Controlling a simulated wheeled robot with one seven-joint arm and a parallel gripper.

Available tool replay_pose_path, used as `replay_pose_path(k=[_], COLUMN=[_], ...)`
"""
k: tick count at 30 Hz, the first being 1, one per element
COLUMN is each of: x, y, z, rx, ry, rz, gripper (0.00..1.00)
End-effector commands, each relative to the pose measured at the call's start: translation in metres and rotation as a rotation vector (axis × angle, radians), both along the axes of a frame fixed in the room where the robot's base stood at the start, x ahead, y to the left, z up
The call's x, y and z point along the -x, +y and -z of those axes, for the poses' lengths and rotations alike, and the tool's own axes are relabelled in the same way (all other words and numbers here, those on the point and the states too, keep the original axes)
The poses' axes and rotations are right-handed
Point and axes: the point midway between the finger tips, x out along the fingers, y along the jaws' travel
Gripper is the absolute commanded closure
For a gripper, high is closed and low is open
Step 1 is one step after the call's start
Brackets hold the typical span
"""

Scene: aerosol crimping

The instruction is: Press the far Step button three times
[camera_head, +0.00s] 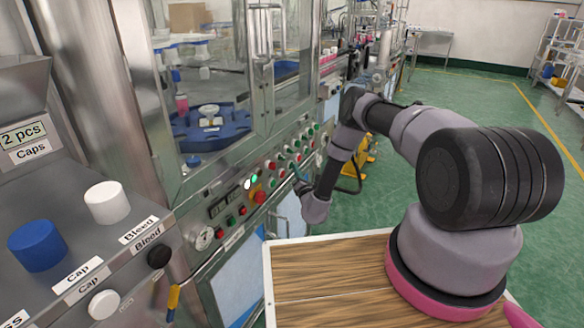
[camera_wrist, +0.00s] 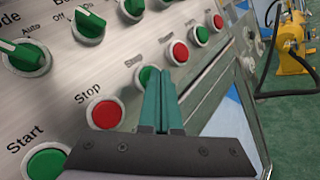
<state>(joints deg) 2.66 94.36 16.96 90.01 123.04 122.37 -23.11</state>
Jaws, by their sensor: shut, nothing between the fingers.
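The button row runs from near to far in the wrist view. A green Start button (camera_wrist: 45,162) and a red Stop button (camera_wrist: 105,113) are nearest. Beyond them come a green button (camera_wrist: 148,77), a red one (camera_wrist: 178,53), another green one (camera_wrist: 201,35) and a far red one (camera_wrist: 217,21). Their small labels are too blurred to tell which is the far Step. My gripper (camera_wrist: 161,72) is shut and empty. Its teal fingers partly cover the nearer of these green buttons; I cannot tell whether they touch it. In the head view my gripper (camera_head: 299,176) is at the machine's control panel (camera_head: 238,212).
Green rotary switches (camera_wrist: 88,25) sit above the button row. A wooden-topped table (camera_head: 325,270) stands in front of the machine. White (camera_head: 107,202) and blue (camera_head: 37,246) caps stand at the left. A yellow stand (camera_head: 366,160) is beyond the arm. Open green floor lies right.

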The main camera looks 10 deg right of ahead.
Motion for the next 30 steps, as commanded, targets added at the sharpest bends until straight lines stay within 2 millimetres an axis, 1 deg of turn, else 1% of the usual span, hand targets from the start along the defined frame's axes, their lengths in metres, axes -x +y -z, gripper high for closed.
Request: replay_pose_path(k=[11, 21, 30], x=[0.0, 0.009, 0.009], y=[0.0, -0.012, -0.012], z=[0.0, 0.0, 0.0], rx=[0.0, 0.0, 0.0], ry=[0.0, 0.001, 0.0], rz=[-0.001, -0.001, 0.0], gripper=[1.0, 1.0, 1.0])
